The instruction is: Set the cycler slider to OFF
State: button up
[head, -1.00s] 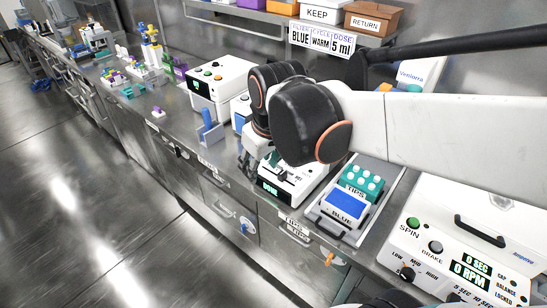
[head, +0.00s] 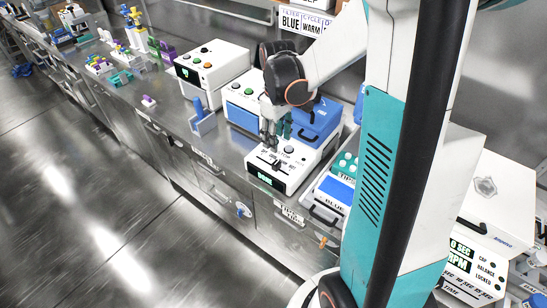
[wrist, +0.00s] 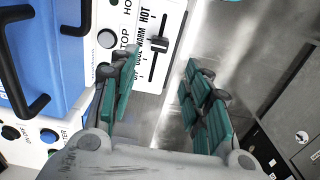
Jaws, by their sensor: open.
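The cycler (head: 287,166) is a white box with a blue lid and a lit green display on its front. In the wrist view its panel (wrist: 115,18) shows a slot marked OFF, COOL, WARM and HOT. The dark slider knob (wrist: 159,44) sits beside WARM. My gripper (head: 271,138) is above the front of the cycler in the head view. In the wrist view my gripper (wrist: 163,66) has its green-padded fingers spread, with the slot and knob seen between and beyond them. It holds nothing. Whether a finger touches the panel I cannot tell.
A blue-fronted white machine (head: 241,103) and a blue stand (head: 202,122) are left of the cycler. A tray (head: 322,215) with tips is at its right. A centrifuge-like machine (head: 490,200) is farther right. The floor (head: 110,215) in front is clear.

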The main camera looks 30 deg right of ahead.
aim_at(277, 163)
notch_tip(277, 163, down, 11)
jog(key=b, duration=0.3)
jog(key=shift+f, duration=0.1)
